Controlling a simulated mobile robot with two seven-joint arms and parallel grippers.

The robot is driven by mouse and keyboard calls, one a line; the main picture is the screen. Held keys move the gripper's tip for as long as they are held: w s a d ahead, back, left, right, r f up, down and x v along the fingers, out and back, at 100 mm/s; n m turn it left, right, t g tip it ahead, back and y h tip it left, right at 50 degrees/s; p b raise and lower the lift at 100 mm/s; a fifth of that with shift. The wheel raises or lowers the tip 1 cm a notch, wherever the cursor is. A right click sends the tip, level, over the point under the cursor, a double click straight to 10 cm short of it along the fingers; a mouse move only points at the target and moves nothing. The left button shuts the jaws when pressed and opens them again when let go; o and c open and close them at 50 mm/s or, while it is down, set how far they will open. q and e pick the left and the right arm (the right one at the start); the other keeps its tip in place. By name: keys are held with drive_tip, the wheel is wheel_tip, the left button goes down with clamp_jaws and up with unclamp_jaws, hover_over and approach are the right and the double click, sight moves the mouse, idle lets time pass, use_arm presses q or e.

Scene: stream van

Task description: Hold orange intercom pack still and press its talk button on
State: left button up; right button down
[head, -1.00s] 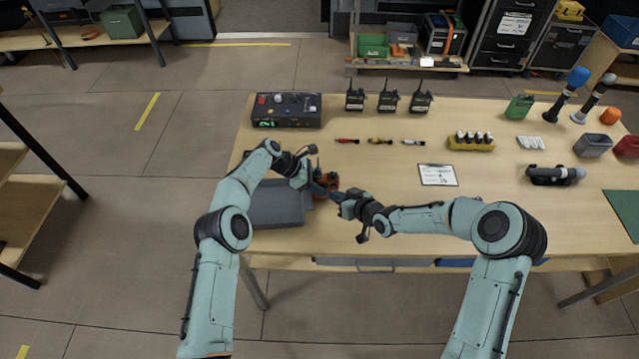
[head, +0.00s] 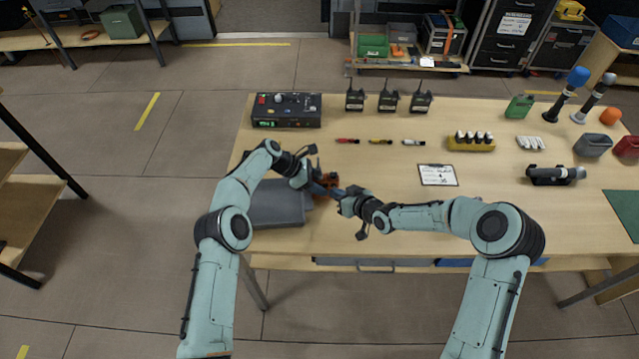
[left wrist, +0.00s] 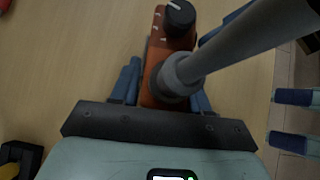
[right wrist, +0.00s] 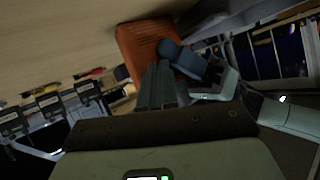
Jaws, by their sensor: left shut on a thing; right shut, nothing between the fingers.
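The orange intercom pack (head: 333,180) is on the bench, mostly hidden by my grippers. In the left wrist view it shows as an orange body (left wrist: 157,58) with a dark knob (left wrist: 180,17) and a thick grey stalk in front. My left gripper (left wrist: 165,92) is shut on the pack, a blue finger on each side. My right gripper (head: 336,193) is shut and empty, at the pack's right side. In the right wrist view its closed fingers (right wrist: 162,85) point at the orange face (right wrist: 145,42); contact is unclear. I cannot make out the talk button.
A grey case (head: 275,204) lies left of the pack. A black control box (head: 287,110), radios (head: 388,98) and a clipboard (head: 437,175) stand farther back or right. The bench between pack and clipboard is clear, apart from my right arm.

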drive_tip(key=shift+w, duration=0.15)
idle(0.4)
drive_tip(key=shift+s, duration=0.6)
drive_tip(key=shift+s+d, duration=0.15)
drive_tip(key=shift+s, duration=1.35)
drive_tip(key=shift+s+d, duration=0.1)
drive_tip(key=shift+s, duration=1.4)
use_arm(q)
drive_tip(key=o, duration=1.2)
